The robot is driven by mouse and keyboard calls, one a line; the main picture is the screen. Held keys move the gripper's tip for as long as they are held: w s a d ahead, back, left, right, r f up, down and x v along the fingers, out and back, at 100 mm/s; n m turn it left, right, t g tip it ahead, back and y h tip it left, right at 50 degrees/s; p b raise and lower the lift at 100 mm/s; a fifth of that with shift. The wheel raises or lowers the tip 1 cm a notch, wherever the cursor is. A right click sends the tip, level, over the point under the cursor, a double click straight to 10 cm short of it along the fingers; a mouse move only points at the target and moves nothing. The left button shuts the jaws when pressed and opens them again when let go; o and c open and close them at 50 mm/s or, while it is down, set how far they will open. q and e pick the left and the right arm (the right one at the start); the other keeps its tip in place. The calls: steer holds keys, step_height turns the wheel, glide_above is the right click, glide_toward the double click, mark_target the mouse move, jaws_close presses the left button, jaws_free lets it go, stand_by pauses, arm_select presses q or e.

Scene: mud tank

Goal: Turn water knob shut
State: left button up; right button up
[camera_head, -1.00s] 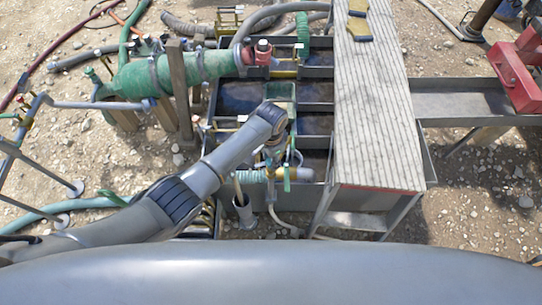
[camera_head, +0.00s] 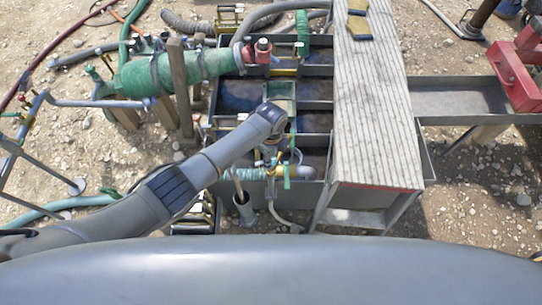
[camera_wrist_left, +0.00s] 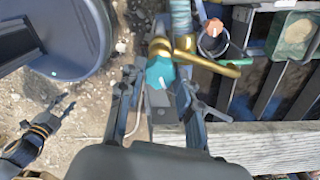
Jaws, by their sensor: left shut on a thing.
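The teal water knob (camera_wrist_left: 160,72) sits on brass pipe fittings in the left wrist view. My left gripper (camera_wrist_left: 160,88) has one finger on each side of it and is shut on it. In the head view my left gripper (camera_head: 268,160) reaches down to the pipework at the near edge of the mud tank (camera_head: 312,70), and my wrist partly hides it. A green upright handle (camera_head: 287,178) stands beside it on this pipework; I cannot tell if it is the same knob.
A brass lever (camera_wrist_left: 215,66) and a ribbed teal hose (camera_wrist_left: 181,18) lie close to the knob. A wooden plank walkway (camera_head: 372,110) borders the tank on the right. A large green pipe (camera_head: 180,70) lies behind my left arm. Gravelly ground surrounds the tank.

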arm_select(q)
steer(key=shift+m, duration=1.5)
steer(key=o, duration=1.2)
steer(key=shift+c, duration=0.2)
step_height(320, 180, up, 12)
